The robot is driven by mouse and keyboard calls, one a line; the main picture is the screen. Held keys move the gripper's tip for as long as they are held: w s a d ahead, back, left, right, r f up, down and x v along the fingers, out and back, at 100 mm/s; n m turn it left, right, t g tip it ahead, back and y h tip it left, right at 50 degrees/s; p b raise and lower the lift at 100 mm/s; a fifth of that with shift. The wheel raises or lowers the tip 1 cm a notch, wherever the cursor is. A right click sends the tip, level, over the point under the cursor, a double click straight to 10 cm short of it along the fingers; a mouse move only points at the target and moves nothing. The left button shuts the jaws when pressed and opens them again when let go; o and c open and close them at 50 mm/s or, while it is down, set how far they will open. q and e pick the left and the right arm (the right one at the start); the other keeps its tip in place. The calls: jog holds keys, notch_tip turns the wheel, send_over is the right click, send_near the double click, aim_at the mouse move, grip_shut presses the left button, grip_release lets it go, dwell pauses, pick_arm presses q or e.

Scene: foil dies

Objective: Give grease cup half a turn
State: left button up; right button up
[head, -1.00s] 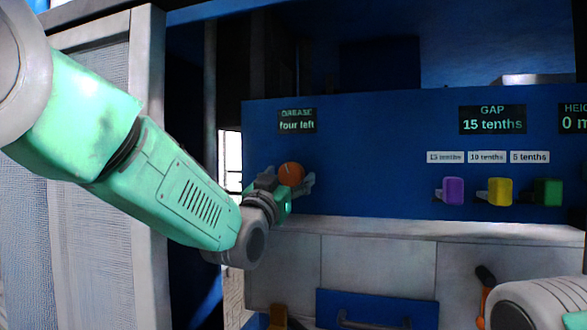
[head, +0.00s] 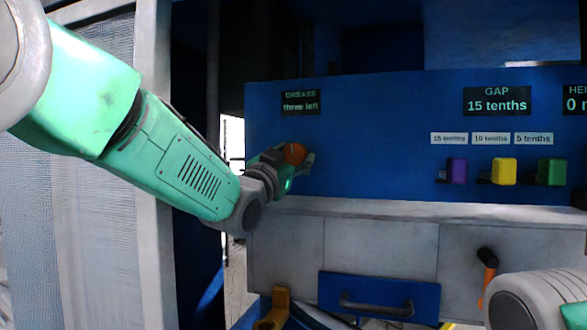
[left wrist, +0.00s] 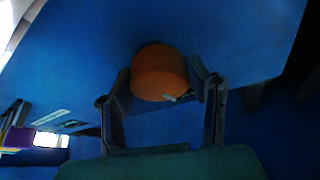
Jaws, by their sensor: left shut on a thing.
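The orange round grease cup (head: 295,153) sits on the blue panel under a dark sign (head: 300,102) that reads "GREASE three left". In the left wrist view the cup (left wrist: 158,72) is between the two fingers, with a small pale mark near its lower edge. My left gripper (head: 293,160) is shut on the cup; its fingers (left wrist: 166,88) press against both sides in the left wrist view. Part of the cup is hidden by the gripper in the head view. My right gripper is not in view.
Purple (head: 457,171), yellow (head: 503,171) and green (head: 552,172) blocks stick out of the panel at the right, under small labels. The GAP sign (head: 496,101) reads 15 tenths. A grey ledge (head: 420,208) and a blue drawer (head: 379,294) lie below.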

pick_arm(q)
jog(key=shift+d+f+m, duration=0.1)
jog(key=shift+f+m, duration=0.05)
jog(key=shift+m, duration=0.45)
jog(key=o, duration=1.2)
jog(key=shift+c, duration=0.2)
jog(key=shift+w, duration=0.1)
notch_tip(320, 180, up, 10)
jog(key=shift+w+d+f, duration=0.1)
